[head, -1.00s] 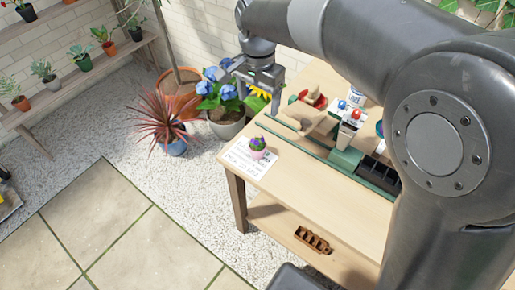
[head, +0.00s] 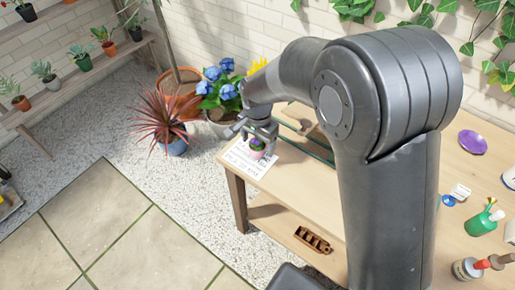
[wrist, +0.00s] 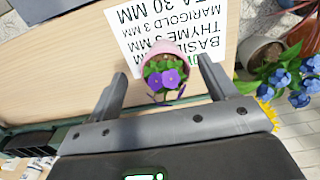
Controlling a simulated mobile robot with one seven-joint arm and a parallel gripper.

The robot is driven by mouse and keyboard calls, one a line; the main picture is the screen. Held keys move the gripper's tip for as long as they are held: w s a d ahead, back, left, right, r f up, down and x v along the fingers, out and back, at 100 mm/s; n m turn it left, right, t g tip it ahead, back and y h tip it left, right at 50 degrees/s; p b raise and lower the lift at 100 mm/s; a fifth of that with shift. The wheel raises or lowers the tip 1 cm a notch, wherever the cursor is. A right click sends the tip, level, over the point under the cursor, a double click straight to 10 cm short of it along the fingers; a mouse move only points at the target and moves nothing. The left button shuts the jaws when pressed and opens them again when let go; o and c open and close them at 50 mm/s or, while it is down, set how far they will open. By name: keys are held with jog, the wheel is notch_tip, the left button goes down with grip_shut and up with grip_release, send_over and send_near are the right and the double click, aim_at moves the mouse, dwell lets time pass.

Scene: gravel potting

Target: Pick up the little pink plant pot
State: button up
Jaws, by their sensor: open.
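The little pink plant pot (head: 257,153) stands on a printed paper sheet (head: 240,164) near the left end of the wooden table. In the wrist view the pink pot (wrist: 158,59) holds a green plant with purple flowers. My gripper (head: 252,140) is over the pot. In the wrist view my gripper (wrist: 163,72) is open, with one finger on each side of the pot and a gap visible to both. The pot's lower part is partly hidden by its plant in the wrist view.
Blue flowers (head: 220,90) and a spiky red plant (head: 165,120) stand on gravel beyond the left end.

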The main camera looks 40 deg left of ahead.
aim_at(257, 145)
jog(key=f, duration=0.4)
jog(key=shift+w+a+f, duration=0.15)
jog(key=shift+w+a, duration=0.1)
jog(key=shift+c, duration=0.5)
jog(key=c, duration=1)
